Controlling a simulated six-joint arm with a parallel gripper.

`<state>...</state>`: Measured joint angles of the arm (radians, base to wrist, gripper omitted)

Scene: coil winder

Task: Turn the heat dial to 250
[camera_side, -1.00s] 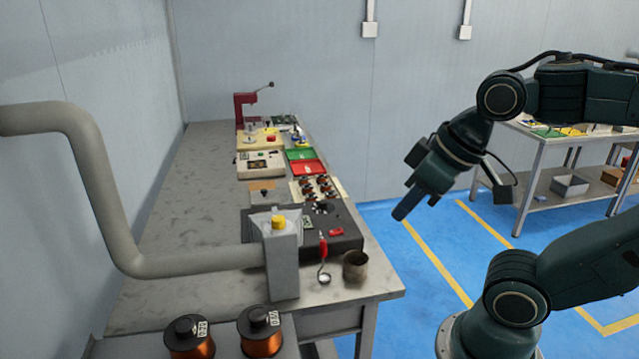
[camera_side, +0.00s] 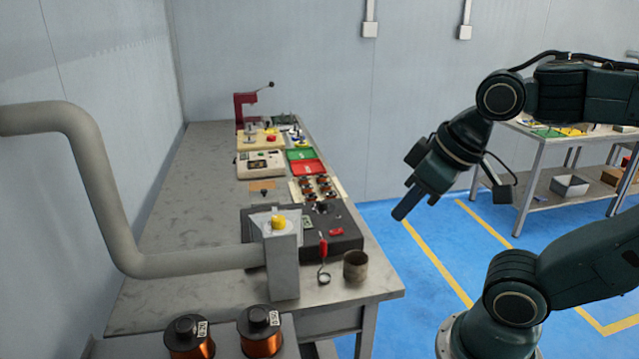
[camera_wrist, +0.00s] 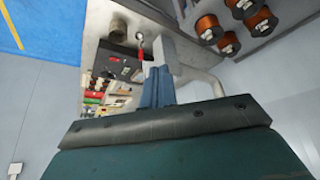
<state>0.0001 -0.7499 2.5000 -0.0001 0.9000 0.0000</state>
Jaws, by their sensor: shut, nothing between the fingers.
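A dark box (camera_side: 345,243) stands at the near end of the grey bench. A small black knob (camera_side: 321,207) sits on its top; I cannot tell whether it is the heat dial, and no numbers or pointer are legible. The box also shows in the wrist view (camera_wrist: 112,68), partly behind the fingers. My gripper (camera_side: 402,210) is shut and empty. It hangs in the air right of the bench, pointing down and left, apart from the box. Its blue-grey fingers also show in the wrist view (camera_wrist: 157,86).
A grey post (camera_side: 283,265) with a yellow knob (camera_side: 278,222) and a thick pipe (camera_side: 95,185) stand left of the box. A red-handled tool (camera_side: 323,250) and a cup (camera_side: 355,266) are in front. Copper spools (camera_side: 262,340) stand nearer. Trays and devices fill the bench behind.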

